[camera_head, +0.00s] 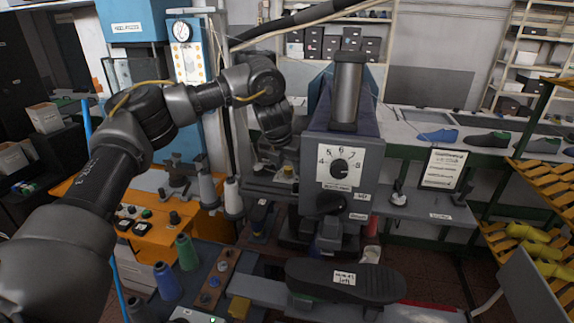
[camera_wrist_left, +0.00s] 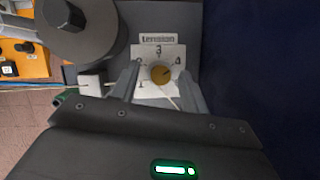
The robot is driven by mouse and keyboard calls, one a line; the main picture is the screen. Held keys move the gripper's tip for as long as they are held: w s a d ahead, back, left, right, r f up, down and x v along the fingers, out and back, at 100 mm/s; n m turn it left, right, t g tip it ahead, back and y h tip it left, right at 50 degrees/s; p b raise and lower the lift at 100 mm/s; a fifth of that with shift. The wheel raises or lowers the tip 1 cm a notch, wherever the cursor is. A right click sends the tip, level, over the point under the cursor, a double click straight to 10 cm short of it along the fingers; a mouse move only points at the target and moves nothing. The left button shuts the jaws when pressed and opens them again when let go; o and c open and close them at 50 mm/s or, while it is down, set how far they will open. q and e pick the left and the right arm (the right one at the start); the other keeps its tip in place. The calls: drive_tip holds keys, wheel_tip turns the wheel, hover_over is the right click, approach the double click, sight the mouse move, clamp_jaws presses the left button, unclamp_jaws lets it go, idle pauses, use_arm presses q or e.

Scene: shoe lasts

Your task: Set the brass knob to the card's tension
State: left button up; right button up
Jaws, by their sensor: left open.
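The brass knob (camera_wrist_left: 160,74) sits on a white dial plate (camera_wrist_left: 146,88) with numerals, under a "Tension" label, in the left wrist view. A thin pale line runs from the knob to the lower right; I cannot tell its setting. My left gripper (camera_wrist_left: 160,79) is open, with one finger on each side of the knob and gaps between. In the head view the left gripper (camera_head: 273,153) is at the machine's left side, where a small brass-coloured spot (camera_head: 288,171) shows. A white card (camera_head: 443,168) stands on the right; its text is too small to read. My right gripper is out of view.
A black dial knob (camera_head: 340,166) with a numbered plate is on the machine front. A grey roller (camera_wrist_left: 75,25) is close left of the tension dial. A black shoe last (camera_head: 343,281) lies in front. Thread cones (camera_head: 187,252) stand at left.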

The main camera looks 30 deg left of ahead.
use_arm(q)
drive_tip(key=b+v, duration=0.2)
drive_tip(key=v, duration=0.8)
drive_tip(key=shift+r, duration=0.4)
drive_tip(key=shift+s, duration=0.15)
